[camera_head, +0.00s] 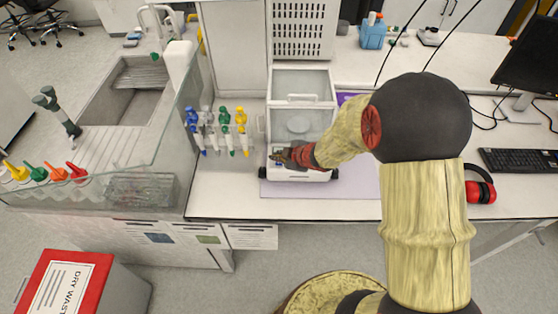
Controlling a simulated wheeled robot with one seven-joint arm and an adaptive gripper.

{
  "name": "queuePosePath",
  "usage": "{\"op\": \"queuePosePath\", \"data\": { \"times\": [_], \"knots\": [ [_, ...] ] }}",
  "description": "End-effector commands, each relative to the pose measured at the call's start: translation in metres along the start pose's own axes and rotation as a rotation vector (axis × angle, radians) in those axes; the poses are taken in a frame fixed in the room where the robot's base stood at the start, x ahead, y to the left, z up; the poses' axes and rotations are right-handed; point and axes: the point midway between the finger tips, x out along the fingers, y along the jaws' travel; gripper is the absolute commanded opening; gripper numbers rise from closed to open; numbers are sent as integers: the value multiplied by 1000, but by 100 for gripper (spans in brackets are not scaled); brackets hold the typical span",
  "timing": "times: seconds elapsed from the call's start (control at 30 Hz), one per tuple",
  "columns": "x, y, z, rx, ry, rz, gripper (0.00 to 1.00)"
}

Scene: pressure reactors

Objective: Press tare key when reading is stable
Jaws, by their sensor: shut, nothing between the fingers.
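The analytical balance (300,100) stands on the bench at the middle of the head view. It has a clear glass draft shield with a round weighing pan (298,125) inside. My gripper (277,157) is shut and empty at the balance's front panel, reaching in from the right. Its tips are over or very near the panel. The gripper covers much of the panel, so the display reading and the tare key cannot be made out. I cannot tell whether the fingertips touch a key.
Several coloured pipettes (225,125) hang on a stand just left of the balance. A sink (135,95) lies farther left. A monitor (530,60), keyboard (520,161) and red headphones (480,188) are on the right. A red-lidded dry waste bin (75,280) stands at front left.

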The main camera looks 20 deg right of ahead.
Motion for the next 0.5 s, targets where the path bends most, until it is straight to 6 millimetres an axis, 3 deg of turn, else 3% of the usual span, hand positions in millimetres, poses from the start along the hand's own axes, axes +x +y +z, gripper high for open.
{"op": "queuePosePath", "data": {
  "times": [0.5],
  "knots": [
    [-11, 8, -8, 0, 0, 0, 0]
  ]
}}
